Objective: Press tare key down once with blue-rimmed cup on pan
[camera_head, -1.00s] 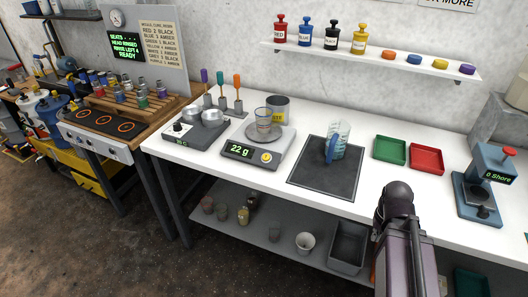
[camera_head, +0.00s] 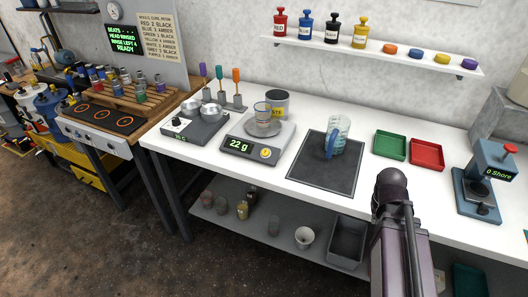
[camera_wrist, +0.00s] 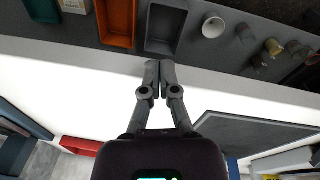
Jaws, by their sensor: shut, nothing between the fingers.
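The scale (camera_head: 257,142) stands on the white bench, left of the dark mat. A small clear cup (camera_head: 262,113) with a bluish rim stands upright on its round pan (camera_head: 262,130). The display (camera_head: 237,146) reads 22 g. A round yellow key (camera_head: 265,153), apparently the tare key, is on the scale's front face, right of the display. My gripper (camera_wrist: 159,64) shows in the wrist view with its fingertips together and nothing between them, over the bench's front edge. In the head view my arm is at the lower right, well away from the scale, and its fingertips are hidden.
A measuring jug (camera_head: 338,135) stands on the dark mat (camera_head: 325,178). Green (camera_head: 390,146) and red (camera_head: 427,152) trays lie to its right. A hotplate with pots (camera_head: 196,125) is left of the scale. A grey tin (camera_head: 277,103) stands behind it. Bare bench separates mat and arm.

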